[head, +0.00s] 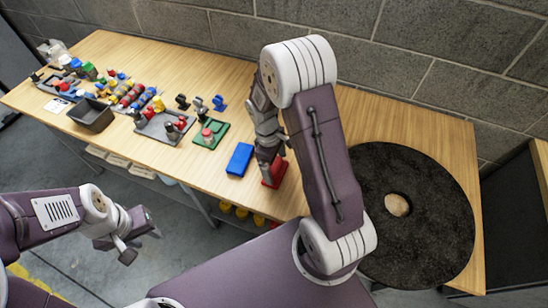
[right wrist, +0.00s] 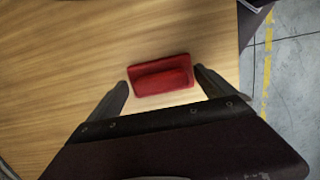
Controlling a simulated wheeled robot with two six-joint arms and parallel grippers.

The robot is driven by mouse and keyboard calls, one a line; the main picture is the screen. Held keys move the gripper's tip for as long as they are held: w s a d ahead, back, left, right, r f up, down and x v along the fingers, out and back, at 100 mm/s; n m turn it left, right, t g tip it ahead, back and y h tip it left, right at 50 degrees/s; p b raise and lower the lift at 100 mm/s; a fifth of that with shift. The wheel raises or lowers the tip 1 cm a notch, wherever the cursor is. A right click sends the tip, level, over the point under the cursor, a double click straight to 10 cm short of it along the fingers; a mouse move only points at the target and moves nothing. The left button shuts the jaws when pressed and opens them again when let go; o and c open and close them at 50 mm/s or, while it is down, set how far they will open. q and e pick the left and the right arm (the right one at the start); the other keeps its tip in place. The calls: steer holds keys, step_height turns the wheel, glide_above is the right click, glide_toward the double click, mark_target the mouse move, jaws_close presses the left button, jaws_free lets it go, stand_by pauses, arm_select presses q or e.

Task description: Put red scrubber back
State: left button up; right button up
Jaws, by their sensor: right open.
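The red scrubber (head: 279,173), a red rectangular block with a raised bar on top, lies near the front edge of the wooden table. It also shows in the right wrist view (right wrist: 161,76). My right gripper (head: 268,165) is open and points down over it. In the right wrist view the two fingers (right wrist: 162,84) stand to either side of the scrubber, with nothing gripped. In the head view the gripper partly hides it. My left gripper (head: 143,246) is empty, off the table's front edge, and its fingers look apart.
A blue block (head: 240,159) lies just left of the scrubber. A large black disc (head: 420,225) with a tan centre covers the table's right end. A green tray (head: 218,138), a grey bin (head: 92,116) and several small coloured items stand to the left.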

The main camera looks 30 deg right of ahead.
step_height(320, 180, up, 12)
steer(key=w+a+f+p, duration=0.1)
steer(key=s+a+f+m+t+y, duration=0.1)
steer(key=s+a+m, duration=0.3)
steer(key=s+m, duration=0.4)
steer(key=shift+s+f+t, duration=0.4)
steer(key=shift+s+t, duration=0.25)
steer(key=shift+t, duration=0.15)
